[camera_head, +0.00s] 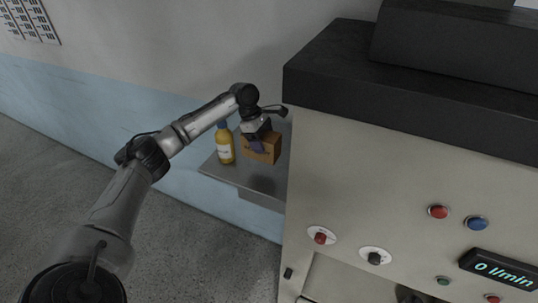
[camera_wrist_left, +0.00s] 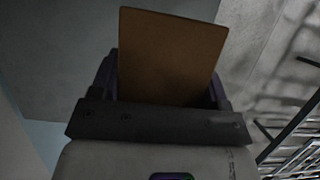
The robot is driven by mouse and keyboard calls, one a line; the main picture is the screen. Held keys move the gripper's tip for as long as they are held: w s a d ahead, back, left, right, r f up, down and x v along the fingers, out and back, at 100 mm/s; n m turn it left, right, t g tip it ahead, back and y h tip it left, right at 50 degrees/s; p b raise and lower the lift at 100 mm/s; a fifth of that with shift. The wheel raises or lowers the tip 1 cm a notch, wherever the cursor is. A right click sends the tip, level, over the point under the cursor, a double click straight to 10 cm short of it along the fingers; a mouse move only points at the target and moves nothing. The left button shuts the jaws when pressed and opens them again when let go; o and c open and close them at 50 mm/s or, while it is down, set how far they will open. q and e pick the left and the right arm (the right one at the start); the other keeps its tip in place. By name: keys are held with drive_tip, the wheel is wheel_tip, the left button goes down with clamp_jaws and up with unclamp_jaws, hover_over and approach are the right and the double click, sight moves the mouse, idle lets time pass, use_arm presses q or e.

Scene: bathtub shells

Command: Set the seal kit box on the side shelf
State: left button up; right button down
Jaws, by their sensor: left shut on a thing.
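The seal kit box (camera_head: 268,150) is a small brown box at the side shelf (camera_head: 238,178), a grey shelf against the wall beside the big machine. My left gripper (camera_head: 258,144) is shut on the box from above. In the left wrist view the brown box (camera_wrist_left: 172,55) sits between the two dark fingers (camera_wrist_left: 165,92). The box is over the shelf top, close to or touching it; I cannot tell whether its underside rests there. My right gripper is not in view.
A yellow bottle with a blue cap (camera_head: 225,145) stands on the shelf just left of the box. The large beige machine (camera_head: 390,190) with a black top (camera_head: 330,75) borders the shelf on the right. The shelf's front part is clear.

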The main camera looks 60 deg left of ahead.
sight(263, 157)
use_arm(q)
drive_tip(key=shift+f+p, duration=0.75)
drive_tip(key=shift+f, duration=2.85)
drive_tip(key=o, duration=1.1)
drive_tip(key=shift+f, duration=0.1)
drive_tip(key=b+v, duration=0.2)
drive_tip(key=v, duration=0.8)
drive_tip(key=shift+a+r, duration=0.1)
drive_tip(key=shift+r, duration=0.15)
drive_tip(key=shift+v, duration=0.85)
